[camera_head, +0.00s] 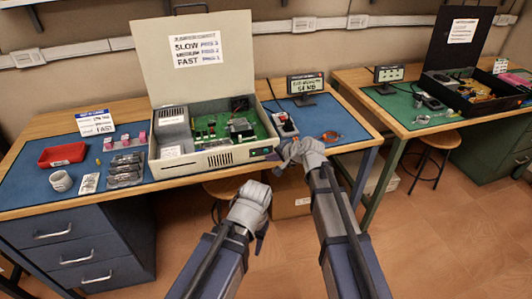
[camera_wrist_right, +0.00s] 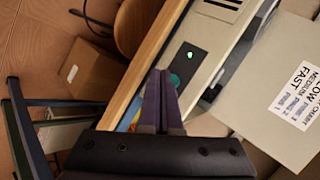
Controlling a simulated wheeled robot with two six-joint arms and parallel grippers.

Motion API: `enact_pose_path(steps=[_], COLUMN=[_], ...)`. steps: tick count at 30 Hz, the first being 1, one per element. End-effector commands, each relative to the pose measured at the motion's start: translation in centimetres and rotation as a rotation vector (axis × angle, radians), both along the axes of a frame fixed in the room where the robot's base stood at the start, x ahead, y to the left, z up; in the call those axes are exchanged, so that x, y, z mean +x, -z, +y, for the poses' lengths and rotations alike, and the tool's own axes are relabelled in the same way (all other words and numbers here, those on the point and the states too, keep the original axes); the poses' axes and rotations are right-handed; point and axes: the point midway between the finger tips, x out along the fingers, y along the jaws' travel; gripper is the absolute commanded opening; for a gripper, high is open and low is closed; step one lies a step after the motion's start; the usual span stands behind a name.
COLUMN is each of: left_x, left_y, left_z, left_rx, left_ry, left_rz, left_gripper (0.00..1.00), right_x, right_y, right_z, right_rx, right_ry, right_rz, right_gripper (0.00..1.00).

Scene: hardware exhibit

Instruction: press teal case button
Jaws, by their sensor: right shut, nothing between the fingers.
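The open beige case (camera_head: 218,160) stands on the blue mat of the near workbench, its lid raised. A small dark panel (camera_head: 262,152) with green on it sits at the right end of its front face. In the right wrist view this panel (camera_wrist_right: 188,62) shows a lit green dot and a teal button (camera_wrist_right: 174,79), partly hidden by my fingertips. My right gripper (camera_wrist_right: 160,76) is shut and empty, its tips at or very near the button; contact cannot be told. In the head view it (camera_head: 285,157) is just right of the panel. My left gripper (camera_head: 262,232) hangs in front of the bench.
A red tray (camera_head: 62,155), grey parts (camera_head: 125,170) and a white cup (camera_head: 61,181) lie left of the case. A small display (camera_head: 306,84) and a copper-coloured coil (camera_head: 332,137) are to its right. A stool and cardboard box (camera_head: 291,203) are under the bench.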

Motion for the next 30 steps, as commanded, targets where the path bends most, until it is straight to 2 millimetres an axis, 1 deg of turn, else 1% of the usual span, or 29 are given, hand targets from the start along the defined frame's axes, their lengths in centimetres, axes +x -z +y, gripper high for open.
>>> enact_pose_path(steps=[17,25,30], left_x=[0.0,0.0,0.0], left_y=[0.0,-0.02,-0.02], left_z=[0.0,0.0,0.0], left_rx=[0.0,0.0,0.0], left_ry=[0.0,0.0,0.0], left_rz=[0.0,0.0,0.0], left_gripper=[0.5,0.5,0.5], right_x=[0.03,0.78,0.82], right_y=[0.0,-0.02,-0.02], right_z=[0.0,0.24,0.27], right_rx=[0.0,0.0,0.0], right_ry=[0.0,0.0,0.0], right_rz=[0.0,0.0,0.0], right_gripper=[0.0,0.0,0.0])
